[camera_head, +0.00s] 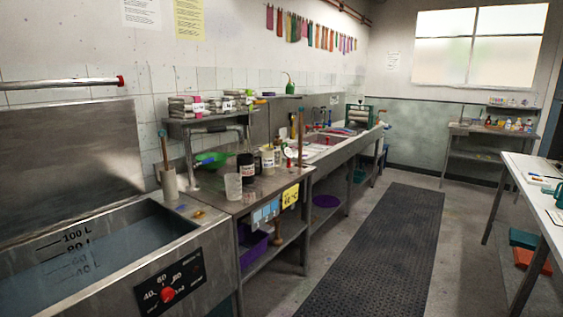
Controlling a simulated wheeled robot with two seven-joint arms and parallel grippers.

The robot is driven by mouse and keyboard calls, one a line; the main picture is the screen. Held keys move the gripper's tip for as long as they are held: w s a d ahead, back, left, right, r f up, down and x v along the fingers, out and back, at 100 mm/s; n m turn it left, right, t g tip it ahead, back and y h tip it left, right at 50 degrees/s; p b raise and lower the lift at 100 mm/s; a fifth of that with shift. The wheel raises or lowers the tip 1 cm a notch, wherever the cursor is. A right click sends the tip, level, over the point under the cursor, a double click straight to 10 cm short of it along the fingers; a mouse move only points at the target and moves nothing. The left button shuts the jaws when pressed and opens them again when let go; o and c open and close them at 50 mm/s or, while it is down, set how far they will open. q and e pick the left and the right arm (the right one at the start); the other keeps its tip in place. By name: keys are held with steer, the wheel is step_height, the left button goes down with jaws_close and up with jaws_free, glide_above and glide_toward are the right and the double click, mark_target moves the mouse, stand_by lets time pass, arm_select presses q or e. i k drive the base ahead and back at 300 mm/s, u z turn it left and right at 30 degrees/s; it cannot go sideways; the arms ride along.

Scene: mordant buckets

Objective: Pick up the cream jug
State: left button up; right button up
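I cannot tell for sure which vessel is the cream jug. A pale translucent beaker-like vessel (233,187) stands at the front left corner of the metal bench (262,192). A small cream-coloured container (267,160) with dark marks stands farther back on the same bench, right of a dark jar (246,168) with a pale label. A cream cylinder (168,184) with a wooden stick above it is at the back right corner of the steel tank. Neither of my grippers shows in the head view.
The steel tank (190,238) with bluish liquid and a red knob (168,294) fills the lower left. A green bowl (212,158) is behind the beaker. A dark ribbed mat (375,255) covers the open aisle. A white-topped table (540,190) stands at the right.

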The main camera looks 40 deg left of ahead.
mark_target(267, 154)
steer(key=i, duration=0.9)
steer(key=u, duration=1.55)
